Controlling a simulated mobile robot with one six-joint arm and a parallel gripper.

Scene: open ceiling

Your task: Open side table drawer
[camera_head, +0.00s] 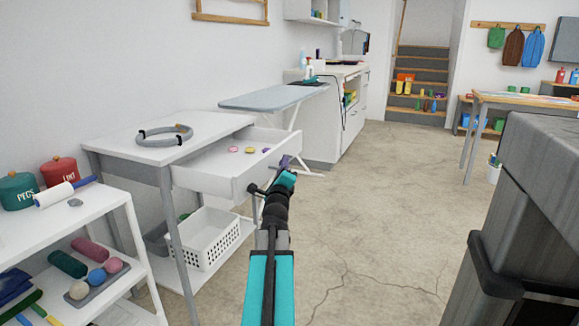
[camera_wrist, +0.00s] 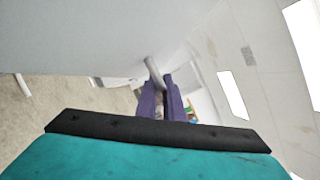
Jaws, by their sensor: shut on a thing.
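The side table (camera_head: 150,150) is white with grey legs and stands against the left wall. Its white drawer (camera_head: 205,180) is pulled out to the right, and its inside shows from above. Several small pink, yellow and purple pieces (camera_head: 250,149) lie in it. My gripper (camera_head: 285,163) is at the drawer's front panel, with its purple fingers partly hidden by my own arm. In the wrist view, the purple fingers (camera_wrist: 159,88) are closed around a grey bar-like handle (camera_wrist: 152,67), which stands out from the pale drawer front (camera_wrist: 80,35).
A grey ring-shaped item (camera_head: 165,135) lies on the tabletop. A white basket (camera_head: 207,240) stands on the shelf below. A white shelf unit (camera_head: 120,200) is at near left, an ironing board (camera_head: 270,96) behind. Concrete floor (camera_head: 370,200) is clear to the right.

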